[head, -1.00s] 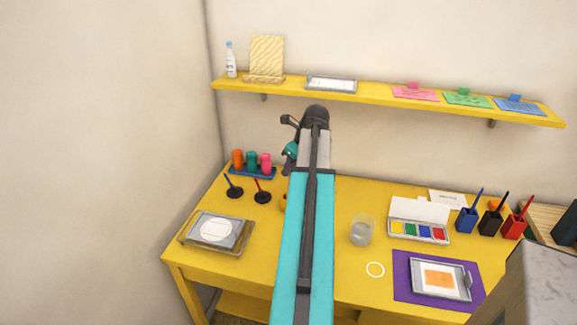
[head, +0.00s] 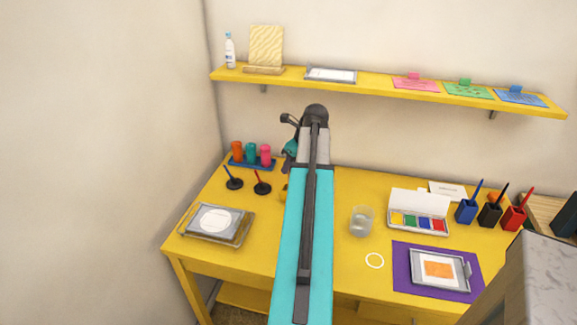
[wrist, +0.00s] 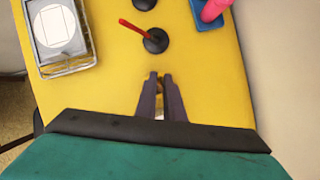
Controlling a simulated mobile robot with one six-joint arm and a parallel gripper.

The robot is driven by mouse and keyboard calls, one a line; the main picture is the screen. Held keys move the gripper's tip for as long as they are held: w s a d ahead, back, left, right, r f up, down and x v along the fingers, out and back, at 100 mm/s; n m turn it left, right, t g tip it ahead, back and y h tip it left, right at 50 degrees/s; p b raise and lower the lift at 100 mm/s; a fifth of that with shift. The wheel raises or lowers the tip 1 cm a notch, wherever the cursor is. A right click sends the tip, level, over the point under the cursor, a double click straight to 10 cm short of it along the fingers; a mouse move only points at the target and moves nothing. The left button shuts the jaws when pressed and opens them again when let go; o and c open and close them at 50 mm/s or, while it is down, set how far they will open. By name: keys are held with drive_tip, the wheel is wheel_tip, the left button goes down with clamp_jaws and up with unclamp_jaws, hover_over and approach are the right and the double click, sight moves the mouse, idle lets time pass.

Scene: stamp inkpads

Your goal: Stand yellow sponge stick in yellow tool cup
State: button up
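My gripper (wrist: 160,78) points down over the left part of the yellow table in the wrist view. Its two dark fingers are close together, with a small brownish-orange bit between the tips and a pale bit lower down; I cannot tell whether they hold it. In the head view my arm covers the fingertips. A small yellowish thing (head: 284,193) shows at the arm's left edge, too small to identify. I cannot make out the yellow sponge stick or the yellow tool cup for certain; they may be behind my arm.
Black round stands hold a blue stick (head: 230,174) and a red stick (head: 259,179). Behind is a blue tray (head: 252,164) with coloured cylinders. Blue (head: 466,211), black (head: 489,214) and red (head: 514,218) tool cups stand far right. A glass (head: 361,221) and paint box (head: 418,222) lie between.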

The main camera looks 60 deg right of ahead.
drive_tip(key=o, duration=0.4)
drive_tip(key=shift+r, duration=0.1)
drive_tip(key=shift+b+v, duration=0.65)
drive_tip(key=shift+v, duration=6.15)
